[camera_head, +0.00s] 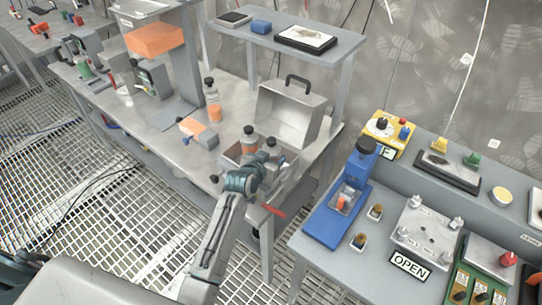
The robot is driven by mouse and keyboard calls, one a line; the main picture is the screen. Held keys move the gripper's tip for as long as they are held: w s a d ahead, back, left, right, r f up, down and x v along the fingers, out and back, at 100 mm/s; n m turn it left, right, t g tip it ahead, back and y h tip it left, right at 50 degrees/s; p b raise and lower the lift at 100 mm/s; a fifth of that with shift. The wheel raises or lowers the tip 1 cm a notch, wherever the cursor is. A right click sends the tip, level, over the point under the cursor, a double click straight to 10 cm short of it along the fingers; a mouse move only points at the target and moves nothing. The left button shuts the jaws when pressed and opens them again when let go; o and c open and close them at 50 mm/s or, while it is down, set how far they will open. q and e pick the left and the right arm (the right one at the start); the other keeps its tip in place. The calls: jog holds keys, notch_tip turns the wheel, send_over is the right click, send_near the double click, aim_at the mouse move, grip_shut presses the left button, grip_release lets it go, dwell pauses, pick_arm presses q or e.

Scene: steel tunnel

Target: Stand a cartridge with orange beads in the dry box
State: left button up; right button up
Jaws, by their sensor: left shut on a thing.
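The dry box (229,153) is an open grey metal box on the steel bench, its lid with a dark handle (297,80) raised behind it. A cartridge with orange beads (250,144) stands upright at the box's left part. A second dark-capped cartridge (271,144) is right beside it; its lower part is hidden by my gripper. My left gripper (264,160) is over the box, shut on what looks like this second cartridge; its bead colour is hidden. Another cartridge with orange beads (213,105) stands on the bench behind the box. My right gripper is not in view.
An orange-and-grey block (199,132) lies left of the box. A grey shelf (335,54) stands behind. A second table at right holds a blue press (351,190), small cups, a metal plate (420,232) and an OPEN sign (408,264). A red strip (273,210) shows at the bench edge.

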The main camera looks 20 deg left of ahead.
pick_arm(q)
jog(key=shift+f, duration=0.15)
jog(key=o, duration=1)
jog(key=shift+o, duration=1)
jog(key=shift+s+r, duration=0.1)
jog(key=shift+r, duration=0.1)
jog(key=shift+s, duration=0.35)
jog(key=b+v, duration=0.2)
jog(key=v, duration=0.8)
jog(key=shift+r, duration=0.1)
jog(key=shift+s+r, duration=0.3)
jog(key=shift+s, duration=0.2)
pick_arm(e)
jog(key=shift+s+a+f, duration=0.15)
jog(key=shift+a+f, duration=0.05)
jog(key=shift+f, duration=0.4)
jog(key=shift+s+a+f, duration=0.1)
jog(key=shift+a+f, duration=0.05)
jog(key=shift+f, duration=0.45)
